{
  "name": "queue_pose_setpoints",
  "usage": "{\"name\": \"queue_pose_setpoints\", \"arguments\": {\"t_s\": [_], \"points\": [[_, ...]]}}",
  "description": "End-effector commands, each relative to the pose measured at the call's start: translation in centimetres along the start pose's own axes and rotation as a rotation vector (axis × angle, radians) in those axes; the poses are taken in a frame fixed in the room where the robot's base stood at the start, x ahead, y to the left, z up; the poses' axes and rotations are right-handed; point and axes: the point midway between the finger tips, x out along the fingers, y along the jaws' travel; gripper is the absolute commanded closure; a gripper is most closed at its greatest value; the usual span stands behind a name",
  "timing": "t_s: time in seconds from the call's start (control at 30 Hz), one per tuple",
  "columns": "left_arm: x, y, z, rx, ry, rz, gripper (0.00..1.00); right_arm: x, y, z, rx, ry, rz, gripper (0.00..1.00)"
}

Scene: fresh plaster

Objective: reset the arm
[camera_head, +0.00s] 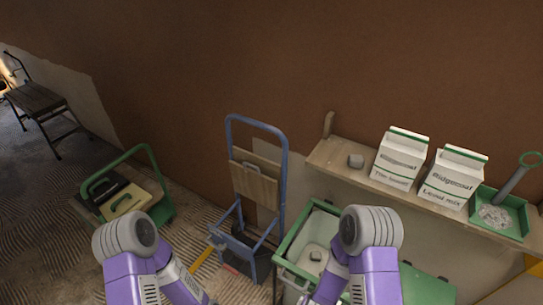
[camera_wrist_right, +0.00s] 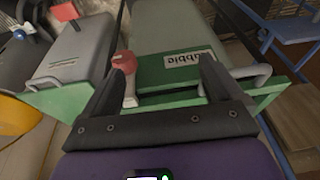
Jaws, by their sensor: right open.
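My right arm (camera_head: 368,245) comes up from the bottom of the head view, right of centre, and bends down over a green-rimmed bin (camera_head: 290,258). In the right wrist view my right gripper (camera_wrist_right: 160,90) is open, its two dark fingers apart. Between and beyond the fingers lie a green panel with a partly readable white label (camera_wrist_right: 188,60) and a red round-headed thing with a pale stem (camera_wrist_right: 125,64). I see nothing held. My left arm (camera_head: 140,260) is at the bottom left of the head view, and its fingers are out of frame.
A blue hand truck (camera_head: 283,170) stands against the brown wall. A wooden shelf (camera_head: 335,160) at the right bears two white cartons (camera_head: 401,160) (camera_head: 452,180) and a green tray (camera_head: 520,215). A green-handled cart (camera_head: 155,165) and a folding chair (camera_head: 38,100) stand left.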

Motion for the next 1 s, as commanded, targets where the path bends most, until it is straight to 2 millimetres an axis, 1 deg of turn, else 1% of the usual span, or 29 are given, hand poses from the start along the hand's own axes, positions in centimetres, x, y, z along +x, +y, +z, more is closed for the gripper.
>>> {"name": "queue_pose_setpoints", "arguments": {"t_s": [0.03, 0.1, 0.23, 0.37, 0.4, 0.43, 0.5, 0.6, 0.87, 0.97, 1.0], "points": [[0.0, 0.0, 0.0, 0.000, 0.000, 0.000, 0.57, 0.0, 0.0, 1.3, -0.022, -0.072, -0.049, 0.07], [0.0, 0.0, 0.0, 0.000, 0.000, 0.000, 0.57, -0.3, -0.2, 3.1, -0.068, -0.160, -0.119, 0.07], [0.0, 0.0, 0.0, 0.000, 0.000, 0.000, 0.57, -1.4, -0.6, 5.7, -0.151, -0.287, -0.242, 0.07], [0.0, 0.0, 0.0, 0.000, 0.000, 0.000, 0.57, -2.8, -0.6, 7.6, -0.228, -0.375, -0.347, 0.07], [1.3, -0.5, -0.1, 0.000, 0.001, 0.000, 0.57, -1.3, -0.7, 7.9, -0.231, -0.368, -0.340, 0.07], [1.8, -0.7, -0.1, 0.000, 0.000, 0.000, 0.57, -0.8, -0.7, 8.0, -0.231, -0.366, -0.338, 0.07], [2.7, -1.0, -0.1, 0.000, -0.001, 0.000, 0.57, 0.1, -0.7, 8.2, -0.230, -0.365, -0.337, 0.07], [3.4, -1.3, -0.1, -0.001, -0.001, 0.000, 0.57, 0.9, -0.6, 8.4, -0.230, -0.365, -0.336, 0.07], [3.5, -1.3, -0.1, 0.000, 0.000, 0.000, 0.57, 1.0, -0.6, 8.4, -0.229, -0.363, -0.335, 0.07], [3.4, -1.3, -0.1, 0.000, 0.000, 0.000, 0.57, 1.0, -0.6, 8.4, -0.229, -0.363, -0.335, 0.21], [3.4, -1.3, -0.1, 0.000, 0.000, 0.000, 0.57, 1.0, -0.6, 8.4, -0.229, -0.363, -0.335, 0.27]]}}
